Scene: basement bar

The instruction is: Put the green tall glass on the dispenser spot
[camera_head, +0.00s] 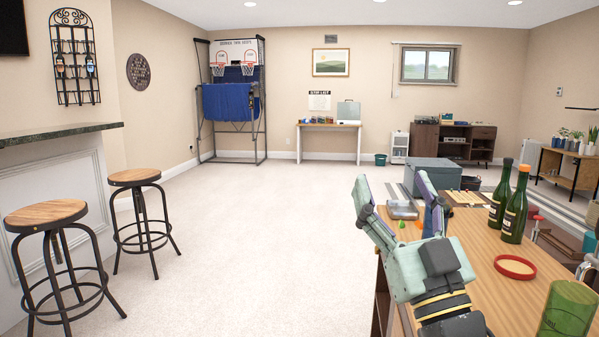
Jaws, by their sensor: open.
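The green tall glass (568,308) stands on the wooden table at the bottom right, cut off by the picture's lower edge. A round disc with a red rim (515,267) lies flat on the table, behind and left of the glass. I cannot tell whether this disc is the dispenser spot; no dispenser is clearly seen. My gripper (393,183) is open and empty, fingers pointing up and away, at the table's left side. It is left of the glass and the disc and apart from both.
Two dark green bottles (515,207) stand on the wooden table (470,240) behind the disc. A metal tray (402,210) and a grey box (432,174) are at its far end. Two bar stools (134,178) stand at the left. The carpet between is clear.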

